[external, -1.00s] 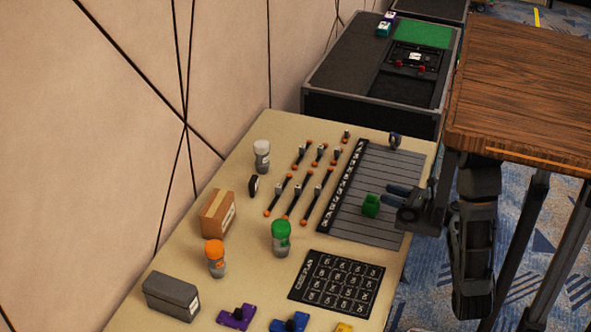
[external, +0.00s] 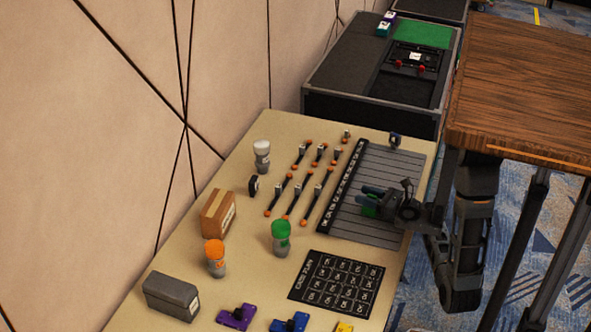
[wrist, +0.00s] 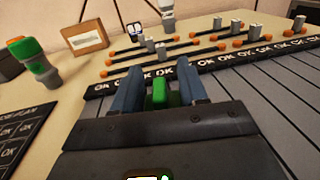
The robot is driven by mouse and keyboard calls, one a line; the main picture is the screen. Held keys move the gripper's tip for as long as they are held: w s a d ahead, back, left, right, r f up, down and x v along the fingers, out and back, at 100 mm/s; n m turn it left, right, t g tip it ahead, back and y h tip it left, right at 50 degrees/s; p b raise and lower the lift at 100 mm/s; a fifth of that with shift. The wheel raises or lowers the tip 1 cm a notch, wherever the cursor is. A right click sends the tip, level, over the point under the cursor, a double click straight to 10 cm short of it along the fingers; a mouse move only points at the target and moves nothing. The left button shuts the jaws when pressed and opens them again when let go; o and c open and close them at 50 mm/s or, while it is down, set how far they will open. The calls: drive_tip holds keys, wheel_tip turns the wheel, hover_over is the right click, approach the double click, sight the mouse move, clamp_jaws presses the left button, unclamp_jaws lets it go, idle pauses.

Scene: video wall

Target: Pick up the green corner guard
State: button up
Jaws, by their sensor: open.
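The green corner guard (wrist: 159,93) sits between the two fingers of my gripper (wrist: 160,88) in the wrist view, with a gap to the fingers. In the external view my gripper (external: 371,199) is over the grey slatted panel (external: 385,165), and only a small part of the green guard (external: 369,211) shows below and between the fingers. My gripper is open, with one finger on each side of the guard. The guard's lower part is hidden by the gripper body in the wrist view.
A black strip marked OK (wrist: 220,65) edges the panel. A green-topped canister (external: 281,238), a cardboard box (external: 217,214) and a black card (external: 337,283) are on the table.

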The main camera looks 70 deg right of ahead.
clamp_jaws()
idle(0.3)
idle(0.3)
